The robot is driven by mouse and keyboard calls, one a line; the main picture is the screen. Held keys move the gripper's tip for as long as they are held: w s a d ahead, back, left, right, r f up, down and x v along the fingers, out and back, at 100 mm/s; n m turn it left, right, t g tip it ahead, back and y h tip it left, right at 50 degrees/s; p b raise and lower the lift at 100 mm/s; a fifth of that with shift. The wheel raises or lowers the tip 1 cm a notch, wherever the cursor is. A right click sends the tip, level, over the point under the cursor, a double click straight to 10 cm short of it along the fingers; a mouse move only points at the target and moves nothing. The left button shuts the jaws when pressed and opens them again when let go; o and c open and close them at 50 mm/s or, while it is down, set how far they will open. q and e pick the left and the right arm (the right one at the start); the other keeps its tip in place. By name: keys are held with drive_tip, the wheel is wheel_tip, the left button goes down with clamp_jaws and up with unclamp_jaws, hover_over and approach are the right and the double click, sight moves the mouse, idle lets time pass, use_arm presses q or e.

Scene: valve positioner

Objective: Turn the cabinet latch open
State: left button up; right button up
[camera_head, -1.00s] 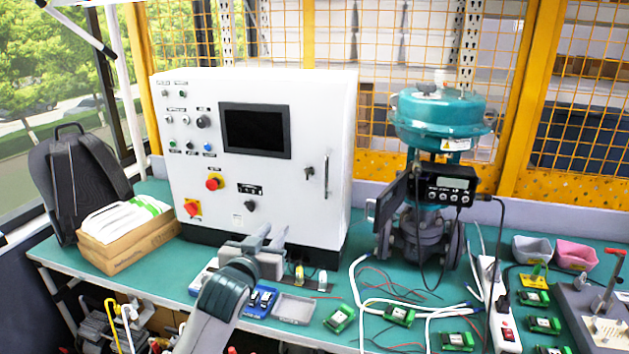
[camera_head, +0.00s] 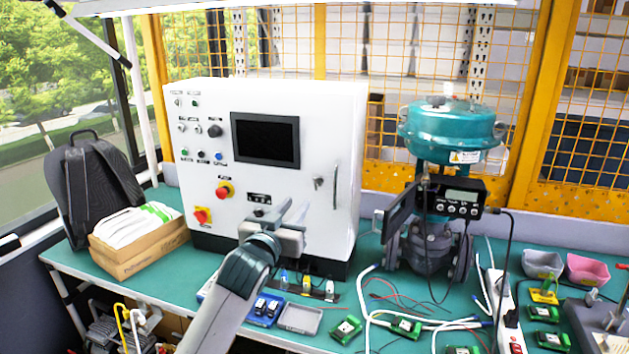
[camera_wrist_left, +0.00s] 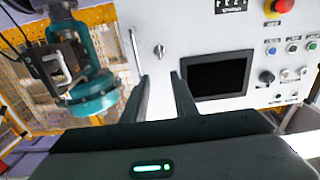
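The white cabinet (camera_head: 220,200) stands on the left half of the bench with its door closed. Its small silver latch (camera_head: 318,183) sits right of the dark screen, beside a vertical bar handle (camera_head: 335,186). My left gripper (camera_head: 294,209) is open and empty in front of the cabinet, below and left of the latch in the head view. In the left wrist view the latch (camera_wrist_left: 159,51) shows just beyond the gap between the fingertips (camera_wrist_left: 161,80), apart from them. My right gripper is not in view.
A teal valve with a black positioner (camera_head: 452,195) stands right of the cabinet. Small blue and grey trays (camera_head: 300,319), cables and green circuit boards lie on the bench in front. A cardboard box (camera_head: 140,250) and backpack are at the left.

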sight(316, 179)
use_arm(q)
drive_tip(key=p+x, duration=0.3)
drive_tip(key=x, duration=1.2)
drive_tip(key=shift+p, duration=0.35)
drive_tip(key=shift+w+d, duration=0.1)
clamp_jaws()
